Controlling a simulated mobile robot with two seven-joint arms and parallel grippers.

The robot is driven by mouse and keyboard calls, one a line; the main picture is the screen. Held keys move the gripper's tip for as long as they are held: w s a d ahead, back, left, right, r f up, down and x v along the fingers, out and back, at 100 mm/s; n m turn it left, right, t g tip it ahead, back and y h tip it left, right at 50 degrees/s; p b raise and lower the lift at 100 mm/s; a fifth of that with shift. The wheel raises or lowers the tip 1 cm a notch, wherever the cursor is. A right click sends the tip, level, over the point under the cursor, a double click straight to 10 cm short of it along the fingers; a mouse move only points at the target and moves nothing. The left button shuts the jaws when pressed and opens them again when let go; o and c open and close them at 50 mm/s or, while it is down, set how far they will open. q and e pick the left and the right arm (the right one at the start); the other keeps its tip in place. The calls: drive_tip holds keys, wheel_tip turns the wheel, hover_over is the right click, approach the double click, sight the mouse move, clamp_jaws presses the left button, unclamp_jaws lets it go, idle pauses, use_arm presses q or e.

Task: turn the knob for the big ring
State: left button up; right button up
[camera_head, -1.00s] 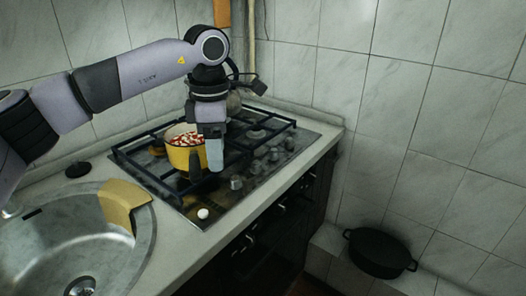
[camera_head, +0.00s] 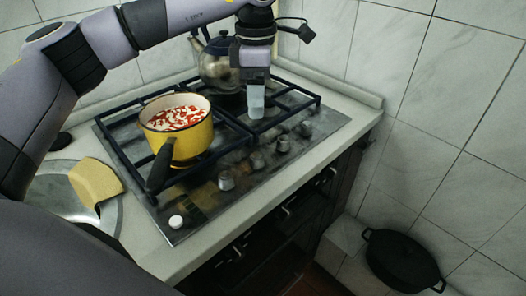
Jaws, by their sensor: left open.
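A row of several round grey knobs runs along the front right of the hob (camera_head: 200,212). I cannot tell which one belongs to the big ring. My left gripper (camera_head: 256,106) points down above the hob, behind the knobs and right of the yellow pot. It is open and holds nothing I can see; its far finger is mostly hidden. My right gripper is out of view.
A yellow pot (camera_head: 180,143) with red and white contents stands on the grate, its dark handle toward the front. A kettle (camera_head: 217,70) stands behind. A small white round thing (camera_head: 176,221) lies at the hob's front corner. A black pot (camera_head: 402,262) sits low at right.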

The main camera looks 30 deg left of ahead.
use_arm(q)
drive_tip(key=b, duration=0.6)
hover_over(257, 154)
wheel_tip(257, 154, down, 6)
drive_tip(key=shift+f, duration=4.1)
drive_tip(key=shift+c, duration=0.3)
